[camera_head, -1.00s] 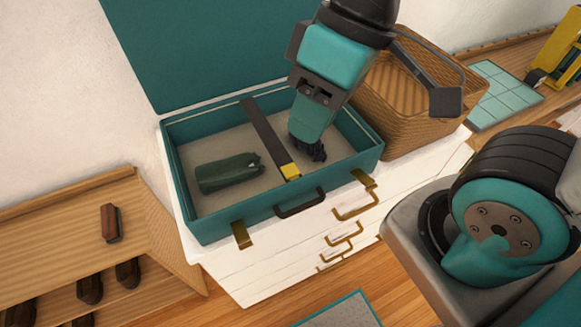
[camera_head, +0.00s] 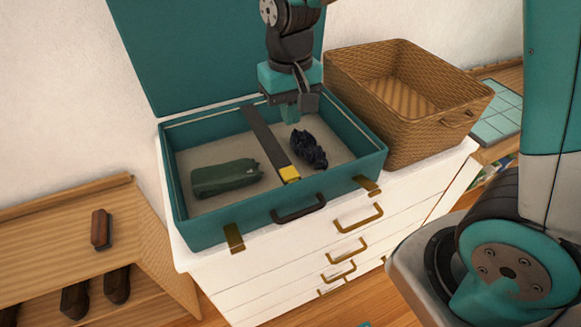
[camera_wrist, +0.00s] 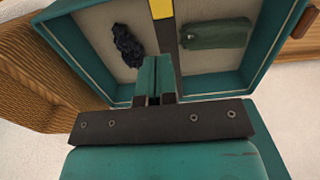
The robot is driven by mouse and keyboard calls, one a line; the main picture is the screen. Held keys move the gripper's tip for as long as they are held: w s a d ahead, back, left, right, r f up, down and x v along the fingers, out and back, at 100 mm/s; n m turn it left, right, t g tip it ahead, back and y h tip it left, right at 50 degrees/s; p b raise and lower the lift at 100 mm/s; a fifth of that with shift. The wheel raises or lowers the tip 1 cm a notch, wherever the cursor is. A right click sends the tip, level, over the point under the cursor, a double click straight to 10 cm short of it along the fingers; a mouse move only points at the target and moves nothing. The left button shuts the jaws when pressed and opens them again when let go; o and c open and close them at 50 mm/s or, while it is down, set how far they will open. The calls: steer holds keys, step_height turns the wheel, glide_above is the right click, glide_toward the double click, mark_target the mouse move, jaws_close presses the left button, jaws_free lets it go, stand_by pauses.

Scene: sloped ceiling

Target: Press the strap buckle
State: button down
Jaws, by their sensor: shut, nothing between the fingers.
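The strap buckle (camera_head: 289,174) is a yellow block at the front end of a dark strap (camera_head: 262,138) that runs across the inside of the open teal suitcase (camera_head: 197,232). It also shows at the top of the wrist view (camera_wrist: 162,8). My gripper (camera_head: 290,118) is shut and empty over the rear right part of the suitcase, behind the buckle and apart from it. In the wrist view my gripper (camera_wrist: 156,62) points along the strap toward the buckle.
A rolled green cloth (camera_head: 225,177) lies left of the strap and a dark crumpled item (camera_head: 309,149) lies right of it. The raised lid (camera_head: 215,55) stands behind. A wicker basket (camera_head: 405,110) is right of the suitcase on the white drawer chest (camera_head: 290,262).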

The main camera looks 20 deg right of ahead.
mark_target(290, 172)
step_height(290, 172, down, 14)
steer(key=p, duration=0.4)
stand_by(0.3)
